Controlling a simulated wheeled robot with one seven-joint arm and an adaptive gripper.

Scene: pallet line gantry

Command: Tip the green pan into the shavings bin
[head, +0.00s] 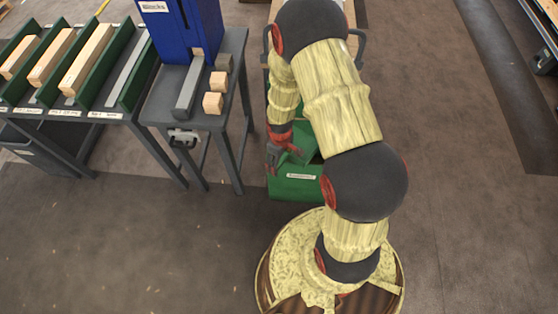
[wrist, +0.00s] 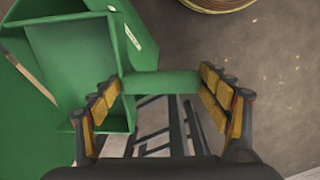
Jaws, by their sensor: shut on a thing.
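The green shavings bin (head: 290,192) stands on the floor beside my base, with a white label on its front. My gripper (head: 278,152) is over the bin and shut on the handle of the green pan (head: 303,142), which my arm partly hides. In the wrist view my gripper (wrist: 165,88) has its yellow pads on both sides of the green handle (wrist: 160,82). The pan (wrist: 72,65) there looks tilted steeply, and I see no loose shavings in it. Green pan and green bin overlap in that view, so their edges are hard to part.
A grey table (head: 237,75) left of the bin carries a blue machine (head: 170,30) and several wood blocks (head: 213,103). Further left, a bench with green dividers (head: 128,75) holds wooden bars. The floor at front left and right is clear.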

